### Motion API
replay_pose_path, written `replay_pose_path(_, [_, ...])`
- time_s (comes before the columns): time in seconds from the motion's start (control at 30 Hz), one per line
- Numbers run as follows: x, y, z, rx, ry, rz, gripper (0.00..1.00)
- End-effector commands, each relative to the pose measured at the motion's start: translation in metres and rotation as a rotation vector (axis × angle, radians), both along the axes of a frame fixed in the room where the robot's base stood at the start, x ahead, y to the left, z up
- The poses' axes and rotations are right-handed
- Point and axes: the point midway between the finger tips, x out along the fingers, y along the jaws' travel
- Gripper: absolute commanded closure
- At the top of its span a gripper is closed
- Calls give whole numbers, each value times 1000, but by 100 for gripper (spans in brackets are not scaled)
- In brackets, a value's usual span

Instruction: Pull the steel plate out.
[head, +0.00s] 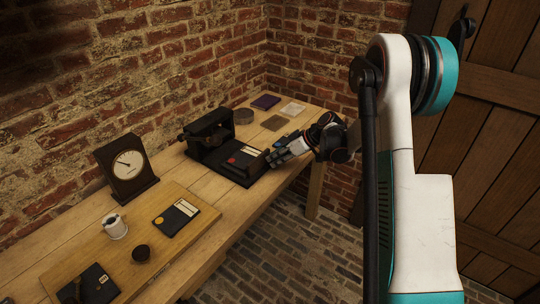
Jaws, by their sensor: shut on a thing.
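My gripper (279,157) reaches in from the right, low over the bench, at the right edge of a black apparatus (210,132). The apparatus has a dark flat base with a red knob (231,161) and a pale label (250,150) on its front part. The jaws are shut on a thin thing at that edge, which I take to be the steel plate. The fingers hide most of it, and its outline is too small to make out. I cannot tell how far it sits inside the apparatus.
Flat pieces, including a purple one (266,102), lie at the back. Brick walls close off the back.

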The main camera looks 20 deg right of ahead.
Motion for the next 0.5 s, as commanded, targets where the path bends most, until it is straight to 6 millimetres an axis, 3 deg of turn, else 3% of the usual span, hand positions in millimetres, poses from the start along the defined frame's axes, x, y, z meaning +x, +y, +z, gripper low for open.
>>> replay_pose_path(0.4, [-5, -4, -1, -4, 4, -1, 100])
replay_pose_path(0.43, [-5, -5, -1, -3, 5, -1, 76])
replay_pose_path(0.5, [-5, -4, -1, -2, 3, 0, 60])
